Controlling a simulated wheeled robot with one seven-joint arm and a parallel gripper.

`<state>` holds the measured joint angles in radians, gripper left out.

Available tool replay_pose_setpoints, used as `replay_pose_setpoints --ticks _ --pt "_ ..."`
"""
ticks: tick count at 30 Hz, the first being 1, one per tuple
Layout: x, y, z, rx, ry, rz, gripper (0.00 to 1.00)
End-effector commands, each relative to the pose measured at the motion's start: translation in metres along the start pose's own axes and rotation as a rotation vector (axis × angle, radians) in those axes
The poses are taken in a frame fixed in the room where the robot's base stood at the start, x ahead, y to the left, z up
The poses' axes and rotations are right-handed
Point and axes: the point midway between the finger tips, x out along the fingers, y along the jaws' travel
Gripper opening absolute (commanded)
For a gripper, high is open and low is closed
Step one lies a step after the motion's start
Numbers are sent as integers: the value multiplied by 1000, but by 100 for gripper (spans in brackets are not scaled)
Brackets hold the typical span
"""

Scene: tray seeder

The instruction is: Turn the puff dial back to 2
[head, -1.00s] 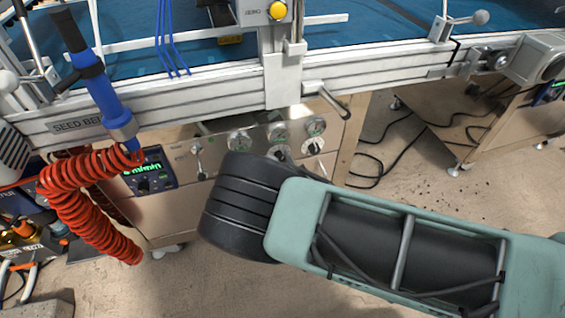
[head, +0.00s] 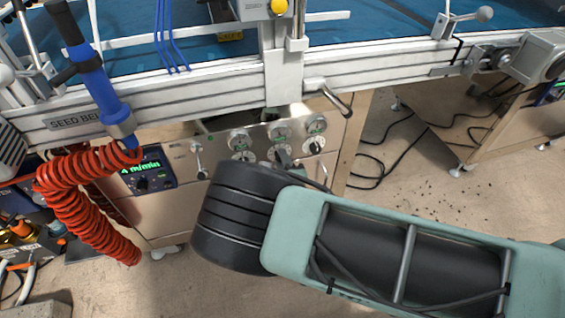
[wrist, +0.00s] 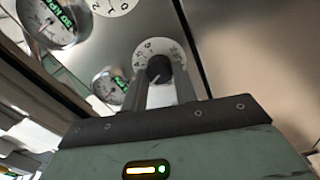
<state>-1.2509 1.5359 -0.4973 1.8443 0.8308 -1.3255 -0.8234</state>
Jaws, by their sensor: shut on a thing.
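In the wrist view, my gripper (wrist: 160,82) has its two fingers on either side of a black dial knob (wrist: 157,67) and is shut on it. The knob sits on a round white dial face (wrist: 147,48) with dark figures around it. A pale pointer line shows on the knob, but the setting and the dial's name are not clearly readable. In the head view, my gripper (head: 285,159) reaches the lower row of dials on the steel panel (head: 222,160), and my wrist hides part of that panel.
A second white dial (wrist: 112,3) and pressure gauges (wrist: 49,20) lie close beside the held knob. A crank handle (head: 337,101) juts out above the panel. A speed display (head: 147,170) and a red coiled hose (head: 80,200) are at left. Cables (head: 375,165) lie on the floor at right.

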Motion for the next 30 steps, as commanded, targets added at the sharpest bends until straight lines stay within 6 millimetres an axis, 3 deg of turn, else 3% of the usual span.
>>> replay_pose_setpoints --ticks 9,23,24,26,30 --pt "-1 -2 1 -96 -1 -3 6" --pt "-1 -2 1 -108 -1 -4 6" --pt "-1 -2 1 -108 -1 -4 34" --pt "-1 -2 1 -108 -1 -4 50" --pt "-1 -1 0 -107 -1 -2 50"
